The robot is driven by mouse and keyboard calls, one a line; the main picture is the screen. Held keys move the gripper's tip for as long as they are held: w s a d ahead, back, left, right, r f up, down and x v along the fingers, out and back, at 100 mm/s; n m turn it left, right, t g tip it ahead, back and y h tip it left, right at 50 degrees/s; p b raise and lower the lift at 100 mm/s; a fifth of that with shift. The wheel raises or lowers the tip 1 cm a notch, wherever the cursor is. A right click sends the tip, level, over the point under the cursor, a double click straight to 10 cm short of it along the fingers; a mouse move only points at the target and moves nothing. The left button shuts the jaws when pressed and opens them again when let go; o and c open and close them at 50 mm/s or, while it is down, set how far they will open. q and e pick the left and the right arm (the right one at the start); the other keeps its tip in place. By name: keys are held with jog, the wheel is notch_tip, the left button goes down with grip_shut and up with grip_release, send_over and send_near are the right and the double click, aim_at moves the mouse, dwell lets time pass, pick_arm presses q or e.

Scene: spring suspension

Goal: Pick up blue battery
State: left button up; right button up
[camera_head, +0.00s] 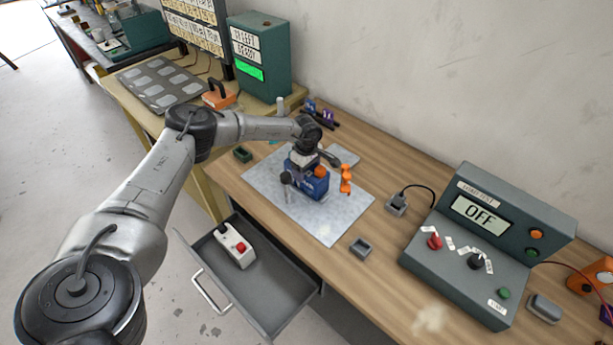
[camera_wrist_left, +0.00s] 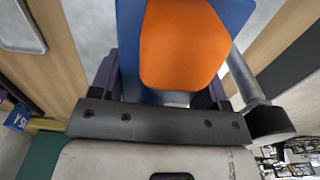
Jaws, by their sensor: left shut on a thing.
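The blue battery (camera_head: 316,186) is a blue block with an orange top, over the light grey mat (camera_head: 263,185) on the wooden table. My left gripper (camera_head: 302,163) reaches it from above and behind, and is shut on it. In the left wrist view the battery's blue body (camera_wrist_left: 130,50) and orange part (camera_wrist_left: 183,45) fill the space between the dark purple fingers. I cannot tell whether the battery touches the mat. My right gripper is not in view.
A small orange object (camera_head: 346,180) stands close to the battery's right. A socket block (camera_head: 397,204), a small grey tray (camera_head: 361,248) and the control console (camera_head: 480,250) reading OFF are farther right. An open drawer (camera_head: 270,285) juts out in front, holding a red-button box (camera_head: 236,244).

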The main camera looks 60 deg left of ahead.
pick_arm(q)
grip_shut()
jog(key=shift+r, duration=0.2)
